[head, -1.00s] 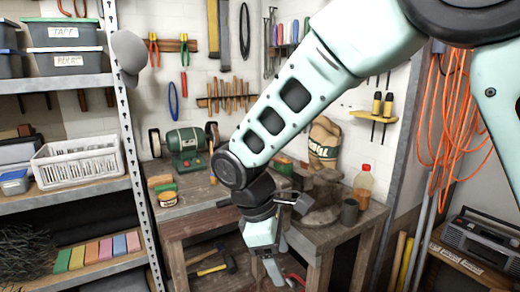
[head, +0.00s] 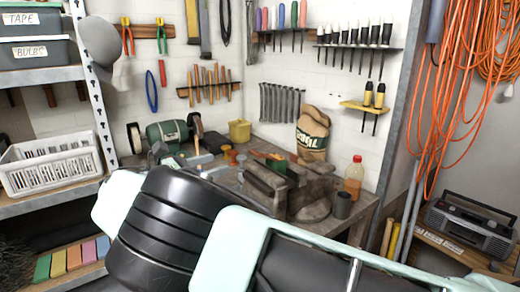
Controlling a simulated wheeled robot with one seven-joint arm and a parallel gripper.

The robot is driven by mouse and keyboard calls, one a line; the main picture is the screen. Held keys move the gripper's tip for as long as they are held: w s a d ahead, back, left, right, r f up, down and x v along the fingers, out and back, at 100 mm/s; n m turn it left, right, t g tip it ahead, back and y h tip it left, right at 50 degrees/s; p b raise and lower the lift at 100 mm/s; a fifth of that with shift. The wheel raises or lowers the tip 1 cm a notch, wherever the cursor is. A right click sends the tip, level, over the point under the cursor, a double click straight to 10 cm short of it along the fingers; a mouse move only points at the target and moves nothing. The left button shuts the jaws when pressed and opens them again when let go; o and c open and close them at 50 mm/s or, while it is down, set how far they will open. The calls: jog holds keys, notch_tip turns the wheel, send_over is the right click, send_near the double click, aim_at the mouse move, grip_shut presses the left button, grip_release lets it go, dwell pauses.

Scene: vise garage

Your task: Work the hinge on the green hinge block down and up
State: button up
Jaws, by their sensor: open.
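A small green block (head: 276,164), which looks like the green hinge block, sits at the jaws of the dark metal vise (head: 265,187) on the workbench in the head view. A reddish-orange piece (head: 262,155) lies at its upper left. The block is too small here to tell the angle of the hinge. My arm crosses the bottom of the view in front of the bench. My gripper is not in the picture, so its place relative to the block cannot be told.
A dusty sack (head: 312,137), a red-capped bottle (head: 353,178) and a dark cup (head: 342,205) stand right of the vise. A bench grinder (head: 168,133) and yellow bin (head: 240,131) stand behind. Shelving with a white basket (head: 52,167) is left; a radio (head: 470,230) is right.

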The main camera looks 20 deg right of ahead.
aim_at(264, 155)
jog(key=p+x, duration=0.4)
jog(key=x, duration=1.1)
jog(key=shift+w+d+f, duration=0.1)
jog(key=shift+d, duration=0.25)
jog(key=c, duration=1.4)
jog(key=shift+w+d+r+g+y+p, duration=0.1)
jog(key=shift+d+r+g+y+p, duration=0.15)
jog(key=shift+y+p, duration=0.4)
jog(key=shift+d+r+g+y+p, duration=0.15)
jog(key=shift+r+y+p, duration=0.3)
jog(key=shift+p, duration=0.35)
jog(key=y+p, duration=0.1)
jog(key=d+g+y+p, duration=0.1)
jog(key=y+p, duration=0.1)
jog(key=shift+w+d+r, duration=0.1)
jog(key=shift+w+r, duration=0.1)
jog(key=shift+r, duration=0.2)
jog(key=y+p, duration=0.1)
jog(key=d+y+p, duration=0.1)
jog(key=g+y+p, duration=0.1)
jog(key=y+p, duration=0.1)
jog(key=shift+w+d, duration=0.25)
jog(key=shift+w, duration=0.05)
jog(key=shift+w+d+f+g+y+p, duration=0.15)
jog(key=shift+d+g+y+p, duration=0.15)
jog(key=shift+y+p, duration=0.4)
jog(key=shift+f, duration=0.1)
jog(key=o, duration=1.4)
